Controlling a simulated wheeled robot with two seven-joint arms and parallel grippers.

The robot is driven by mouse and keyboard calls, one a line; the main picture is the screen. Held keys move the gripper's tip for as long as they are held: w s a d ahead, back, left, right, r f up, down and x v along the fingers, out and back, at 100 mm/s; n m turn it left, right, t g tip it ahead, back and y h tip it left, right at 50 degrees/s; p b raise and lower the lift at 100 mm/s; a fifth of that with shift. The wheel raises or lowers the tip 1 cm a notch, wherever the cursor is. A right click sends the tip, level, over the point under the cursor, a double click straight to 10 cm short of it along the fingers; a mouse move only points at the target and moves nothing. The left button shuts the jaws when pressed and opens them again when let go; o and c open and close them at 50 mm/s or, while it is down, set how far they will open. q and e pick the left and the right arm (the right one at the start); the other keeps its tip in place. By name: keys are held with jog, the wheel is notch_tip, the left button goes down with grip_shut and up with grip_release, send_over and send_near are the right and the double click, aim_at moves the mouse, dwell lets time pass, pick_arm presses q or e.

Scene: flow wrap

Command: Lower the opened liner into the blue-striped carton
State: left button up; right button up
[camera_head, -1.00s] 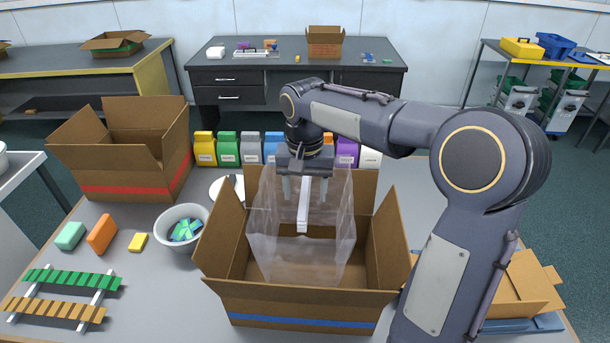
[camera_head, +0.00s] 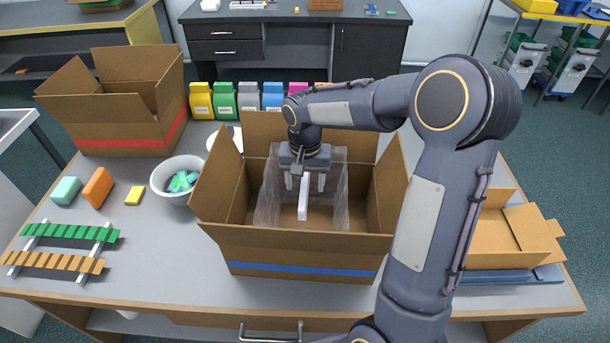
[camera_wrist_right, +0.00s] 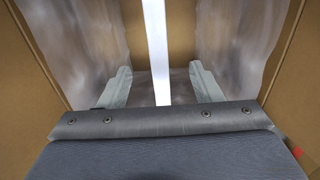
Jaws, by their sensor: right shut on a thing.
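The blue-striped carton (camera_head: 240,252) stands open on the table, its flaps spread outward. The clear, opened liner (camera_head: 335,188) is upright inside it, with its lower part between the carton walls; it also shows in the right wrist view (camera_wrist_right: 235,45). My right gripper (camera_head: 304,186) is over the carton's opening, pointing down inside the liner. Its jaws (camera_wrist_right: 162,80) are shut on the liner, with a white bar (camera_head: 303,203) between the two fingers. The exact grip points and whether the liner touches the carton floor are hard to see. My left gripper is out of view.
A red-striped open carton (camera_head: 120,132) stands at the back left. A white bowl (camera_head: 165,192) of blue-green pieces sits left of the blue-striped carton. Several coloured pouches (camera_head: 225,100) line the back. A smaller brown box (camera_head: 495,255) lies at the right behind my arm.

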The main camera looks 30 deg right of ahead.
jog(key=shift+f+b, duration=1)
jog(key=shift+f, duration=0.95)
jog(key=o, duration=1)
notch_tip(320, 180, up, 8)
jog(key=shift+f+b, duration=0.1)
jog(key=shift+b, duration=0.25)
